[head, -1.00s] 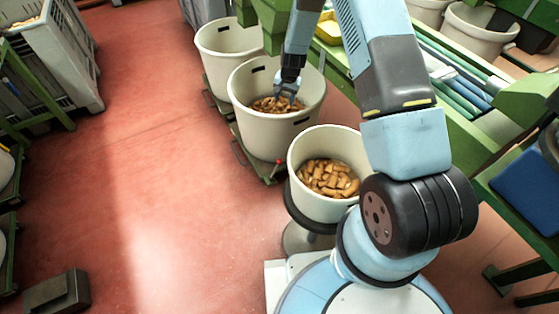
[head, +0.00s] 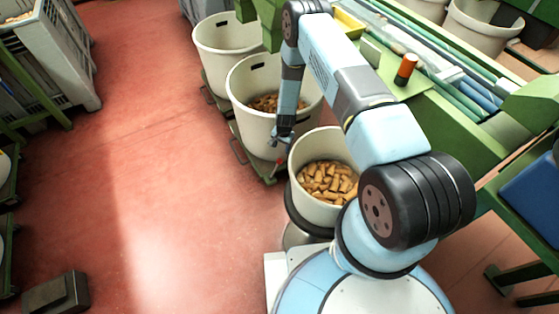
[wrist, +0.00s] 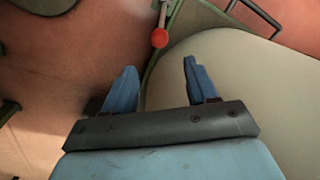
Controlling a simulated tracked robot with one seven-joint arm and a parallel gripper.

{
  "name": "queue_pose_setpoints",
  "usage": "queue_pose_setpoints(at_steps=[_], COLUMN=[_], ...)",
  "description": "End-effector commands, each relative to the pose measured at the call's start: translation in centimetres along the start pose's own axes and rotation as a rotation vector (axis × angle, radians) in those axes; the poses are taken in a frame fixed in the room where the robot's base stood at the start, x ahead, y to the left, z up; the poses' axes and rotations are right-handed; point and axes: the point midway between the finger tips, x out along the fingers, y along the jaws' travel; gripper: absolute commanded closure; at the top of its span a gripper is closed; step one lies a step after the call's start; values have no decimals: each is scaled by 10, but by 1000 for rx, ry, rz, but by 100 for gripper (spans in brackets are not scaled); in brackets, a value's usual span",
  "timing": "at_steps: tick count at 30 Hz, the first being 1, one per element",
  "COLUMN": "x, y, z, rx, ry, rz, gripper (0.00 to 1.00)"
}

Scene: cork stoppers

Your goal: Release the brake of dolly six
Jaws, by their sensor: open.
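A green dolly (head: 241,150) carries a large cream bin (head: 246,117) holding corks (head: 265,103). No number is readable on it. A brake lever with a red knob (wrist: 160,38) stands out at the dolly's corner in the wrist view, its pale stem running up to the top edge. The head view shows only a little of the lever (head: 277,165), below my gripper. My gripper (head: 281,140) hangs outside the bin's near right wall, above the lever. In the wrist view its blue fingers (wrist: 159,68) are apart and empty, with the knob beyond and between them.
A smaller bin of corks (head: 327,181) stands on a round stand just right of my gripper. Another cream bin (head: 222,45) is behind, and a green workbench (head: 440,120) runs along the right.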

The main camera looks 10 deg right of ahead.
Motion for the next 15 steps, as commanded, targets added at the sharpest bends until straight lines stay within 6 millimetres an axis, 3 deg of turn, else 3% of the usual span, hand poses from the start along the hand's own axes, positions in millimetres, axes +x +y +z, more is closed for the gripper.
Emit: queue_pose_setpoints(at_steps=[5, 15], x=[15, 64], y=[2, 4], z=[0, -2], rx=[4, 6], ry=[-1, -1], rz=[1, 1], gripper=[43, 43])
